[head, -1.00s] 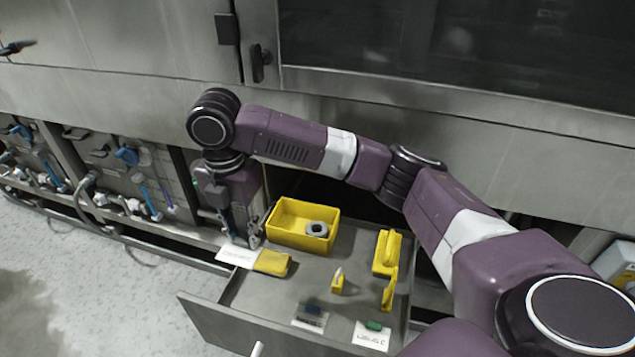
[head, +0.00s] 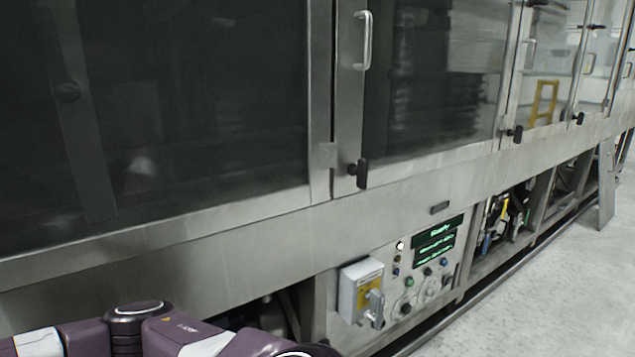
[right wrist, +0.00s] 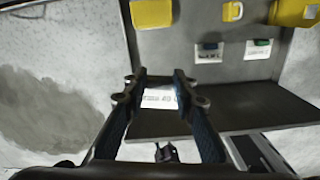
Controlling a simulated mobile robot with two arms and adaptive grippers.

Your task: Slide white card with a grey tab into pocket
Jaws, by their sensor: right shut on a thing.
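I cannot make out a pocket. The head view shows only links of my arm at the bottom; no gripper shows there.
Yellow items (right wrist: 151,12) lie in the drawer. In the head view, a control panel (head: 425,270) with a lit green display (head: 437,240) sits under the washer. A grey box with a yellow label (head: 361,291) protrudes at its left. The floor (head: 545,275) at right is clear.

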